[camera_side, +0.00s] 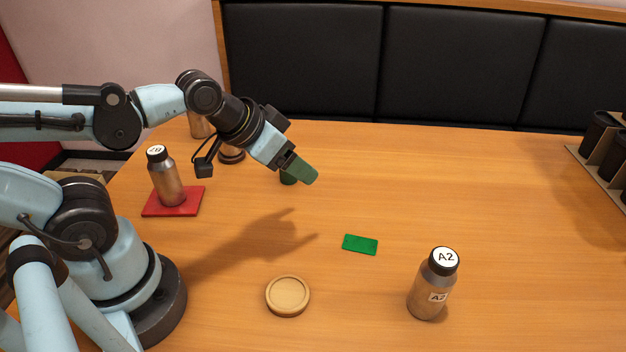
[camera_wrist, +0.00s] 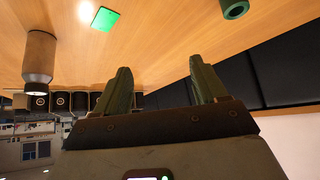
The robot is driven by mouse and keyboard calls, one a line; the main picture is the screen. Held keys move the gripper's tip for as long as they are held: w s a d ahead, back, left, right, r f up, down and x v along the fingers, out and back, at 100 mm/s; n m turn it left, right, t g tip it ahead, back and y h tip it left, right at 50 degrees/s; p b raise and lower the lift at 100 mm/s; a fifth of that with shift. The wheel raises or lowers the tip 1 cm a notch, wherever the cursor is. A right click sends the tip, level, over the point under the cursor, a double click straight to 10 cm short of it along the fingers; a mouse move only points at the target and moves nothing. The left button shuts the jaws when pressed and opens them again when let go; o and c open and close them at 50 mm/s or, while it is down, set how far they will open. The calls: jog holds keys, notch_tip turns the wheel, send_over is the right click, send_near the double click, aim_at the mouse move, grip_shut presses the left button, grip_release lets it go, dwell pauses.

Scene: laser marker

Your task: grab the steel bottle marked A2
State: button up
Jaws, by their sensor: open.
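The steel bottle marked A2 (camera_side: 427,299) stands upright on the table at front right in the side view, its black cap bearing a white A2 label. In the wrist view, a steel bottle (camera_wrist: 39,55) appears upside down at the left; its label is unreadable, but its place beside the green card fits A2. My gripper (camera_side: 307,176) is raised above the table, up and left of the A2 bottle and well apart from it. Its two green fingers (camera_wrist: 161,76) are spread with nothing between them in the wrist view.
A bottle marked B2 (camera_side: 166,180) stands on a red mat (camera_side: 151,207). A green card (camera_side: 360,245) and a round wooden coaster (camera_side: 288,294) lie on the table. A green cylinder (camera_side: 288,178) is partly hidden behind my gripper. A rack of dark cups (camera_side: 600,170) stands far right.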

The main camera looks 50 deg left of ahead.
jog(key=w+d+m+t+h, duration=0.2)
jog(key=d+m+h, duration=0.2)
jog(key=d, duration=0.8)
jog(key=m+h, duration=0.3)
jog(key=h, duration=0.1)
send_near(440, 257)
jog(key=shift+x, duration=6.3)
grip_shut()
